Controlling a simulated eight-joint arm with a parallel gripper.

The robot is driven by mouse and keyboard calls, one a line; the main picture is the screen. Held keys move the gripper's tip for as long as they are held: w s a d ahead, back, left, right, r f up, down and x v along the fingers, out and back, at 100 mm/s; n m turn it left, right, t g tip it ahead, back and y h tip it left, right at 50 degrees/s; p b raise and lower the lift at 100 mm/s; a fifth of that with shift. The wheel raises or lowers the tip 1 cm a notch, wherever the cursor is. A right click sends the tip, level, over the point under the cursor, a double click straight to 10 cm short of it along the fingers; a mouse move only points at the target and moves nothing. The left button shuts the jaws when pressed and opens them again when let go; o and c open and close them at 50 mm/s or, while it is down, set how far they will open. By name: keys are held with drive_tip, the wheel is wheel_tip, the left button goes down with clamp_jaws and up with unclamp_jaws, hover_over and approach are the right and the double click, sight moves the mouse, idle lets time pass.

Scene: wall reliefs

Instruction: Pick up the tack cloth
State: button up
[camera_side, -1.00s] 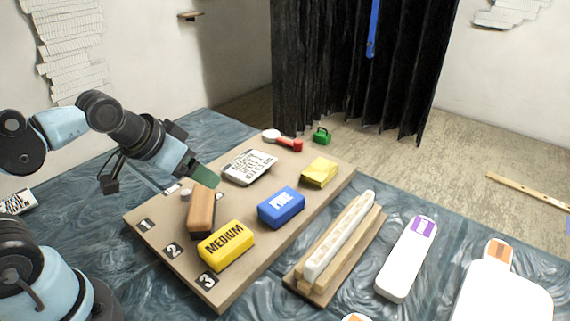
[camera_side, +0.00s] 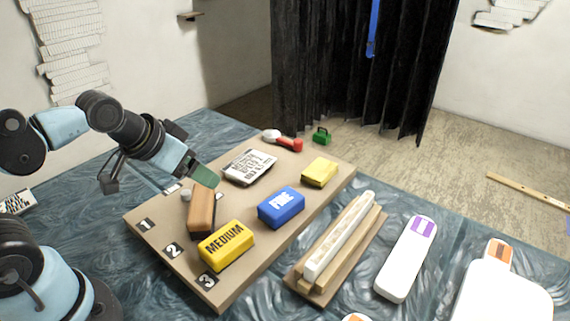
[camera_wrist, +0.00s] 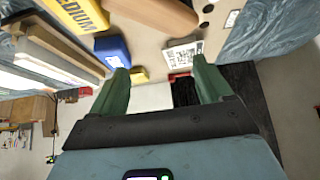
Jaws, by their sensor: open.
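A small soft-looking yellow piece (camera_side: 320,172), which looks like the tack cloth, lies at the far right of the brown board, beyond the blue FINE block. In the wrist view a small yellow patch (camera_wrist: 139,75) shows beside the left finger, partly hidden. My gripper (camera_side: 204,174) is over the board's left part, just above the brown block and left of the white printed pad. Its green fingers (camera_wrist: 161,75) are apart with nothing between them. It is well apart from the yellow piece.
The board (camera_side: 150,218) also holds a yellow MEDIUM block (camera_side: 226,245), blue FINE block (camera_side: 281,208), brown block (camera_side: 201,210), white printed pad (camera_side: 249,167) and red-and-white tool (camera_side: 283,141). A long white bar (camera_side: 339,236) lies right of it.

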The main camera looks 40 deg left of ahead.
drive_tip(key=shift+o, duration=0.4)
drive_tip(key=shift+o, duration=0.8)
